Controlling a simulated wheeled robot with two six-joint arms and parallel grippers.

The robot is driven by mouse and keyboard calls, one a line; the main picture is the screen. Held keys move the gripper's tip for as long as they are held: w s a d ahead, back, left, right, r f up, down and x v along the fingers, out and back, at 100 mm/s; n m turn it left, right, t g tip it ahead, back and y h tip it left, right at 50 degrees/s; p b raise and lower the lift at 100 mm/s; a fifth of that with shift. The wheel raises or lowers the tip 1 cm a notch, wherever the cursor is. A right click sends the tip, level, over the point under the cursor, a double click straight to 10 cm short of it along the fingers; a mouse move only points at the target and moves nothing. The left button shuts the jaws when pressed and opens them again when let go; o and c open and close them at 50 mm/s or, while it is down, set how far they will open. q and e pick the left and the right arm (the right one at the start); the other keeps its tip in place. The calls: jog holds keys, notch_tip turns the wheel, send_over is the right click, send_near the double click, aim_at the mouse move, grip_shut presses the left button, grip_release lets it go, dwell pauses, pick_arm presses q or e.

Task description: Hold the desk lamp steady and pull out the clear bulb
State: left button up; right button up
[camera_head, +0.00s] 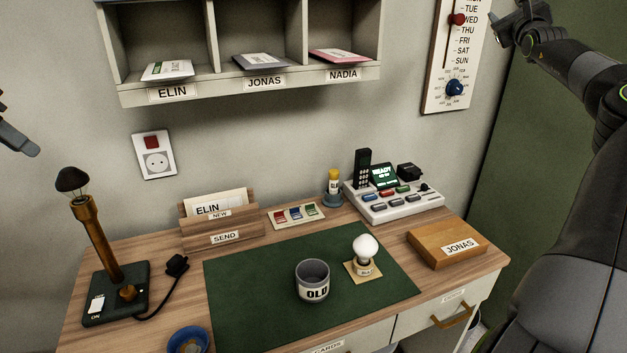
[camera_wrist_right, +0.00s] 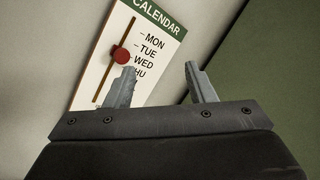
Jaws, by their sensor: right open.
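The desk lamp (camera_head: 110,250) stands upright at the left of the desk in the head view, with a dark green base, a switch marked ON and a copper-coloured stem. A bulb (camera_head: 74,182) sits at its top, dark above and clearer near the socket. My left gripper (camera_head: 18,138) is at the left edge, above and left of the lamp and apart from it; it is mostly out of frame. My right gripper (camera_head: 506,28) is high at the right, far from the lamp. In the right wrist view its fingers (camera_wrist_right: 160,68) are apart and empty before the calendar.
A white bulb (camera_head: 365,246) stands on a small card on the green mat (camera_head: 250,285), beside a grey OLD cup (camera_head: 313,283). A black plug (camera_head: 176,264) and cord lie beside the lamp. A letter rack (camera_head: 220,228) and a blue dish (camera_head: 188,340) are near. A calendar (camera_head: 452,60) hangs right.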

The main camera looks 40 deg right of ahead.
jog(key=w+a+f+m, duration=0.5)
jog(key=w+f+m, duration=0.1)
jog(key=f+m, duration=0.35)
jog(key=w+a+f+m, duration=0.55)
jog(key=f+m, duration=0.25)
jog(key=f, duration=0.3)
jog(key=w+a+f+m+y, duration=0.2)
jog(key=w+a+f+m, duration=0.4)
jog(key=a, duration=0.4)
jog(key=w+a+f+m+y, duration=0.2)
jog(key=w+a+f+m, duration=0.25)
jog(key=w+a, duration=0.4)
jog(key=w+a+f+m+y, duration=0.15)
jog(key=w+a+y, duration=0.25)
jog(key=a, duration=1.1)
jog(key=t+y, duration=0.1)
jog(key=y, duration=1.4)
send_near(104, 244)
jog(key=shift+n, duration=0.25)
jog(key=x, duration=1.1)
jog(key=shift+w, duration=0.1)
